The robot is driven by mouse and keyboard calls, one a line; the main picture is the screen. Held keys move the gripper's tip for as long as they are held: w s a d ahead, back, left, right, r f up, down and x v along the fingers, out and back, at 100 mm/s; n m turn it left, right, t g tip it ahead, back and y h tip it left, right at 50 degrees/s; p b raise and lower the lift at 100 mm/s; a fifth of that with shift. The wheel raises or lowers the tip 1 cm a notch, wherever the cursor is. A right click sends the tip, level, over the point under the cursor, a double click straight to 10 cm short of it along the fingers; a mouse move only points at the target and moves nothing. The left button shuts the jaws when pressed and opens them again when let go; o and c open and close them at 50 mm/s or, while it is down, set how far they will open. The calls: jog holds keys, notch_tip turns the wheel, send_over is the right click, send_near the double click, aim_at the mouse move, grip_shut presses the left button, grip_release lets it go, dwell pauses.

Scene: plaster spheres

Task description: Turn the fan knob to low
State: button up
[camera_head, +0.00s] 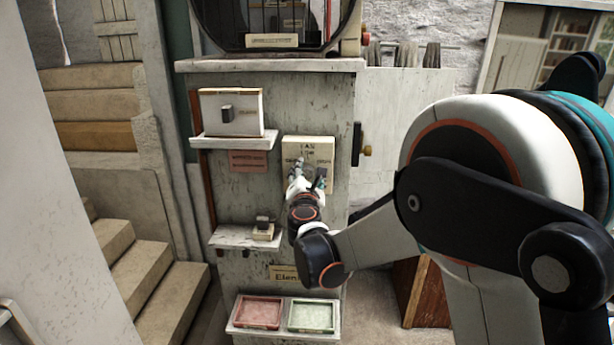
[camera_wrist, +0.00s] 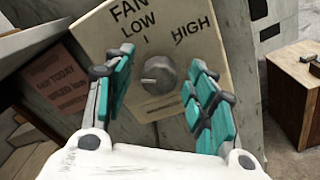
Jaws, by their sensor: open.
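The fan panel (camera_head: 318,147) is a cream plate on the front of the worn grey cabinet. In the wrist view the panel (camera_wrist: 185,18) reads FAN, LOW and HIGH, tilted in the picture. The round grey fan knob (camera_wrist: 158,73) sits below the LOW mark. A pale mark shows on its left side, but I cannot tell its exact setting. My gripper (camera_head: 308,172) is in front of the panel's lower part and hides the knob in the head view. In the wrist view its teal-padded fingers (camera_wrist: 158,60) are open, one on each side of the knob, with visible gaps.
A shelf to the left holds a white switch box (camera_head: 235,118). A lower shelf (camera_head: 228,237) carries a small block device. A dark part with a brass knob (camera_head: 366,151) sticks out on the cabinet's right side. Red (camera_head: 259,312) and green (camera_head: 312,316) trays stand below.

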jog(key=shift+c, duration=0.2)
jog(key=c, duration=1)
jog(key=shift+c, duration=0.2)
jog(key=shift+f+m+b, duration=0.15)
jog(key=shift+m+b, duration=0.7)
jog(key=shift+m, duration=0.25)
jog(key=m+b, duration=0.2)
jog(key=m, duration=0.1)
jog(key=m+b, duration=0.2)
jog(key=m, duration=0.4)
jog(key=shift+m, duration=0.4)
jog(key=shift+h+b, duration=0.3)
jog(key=shift+h, duration=0.1)
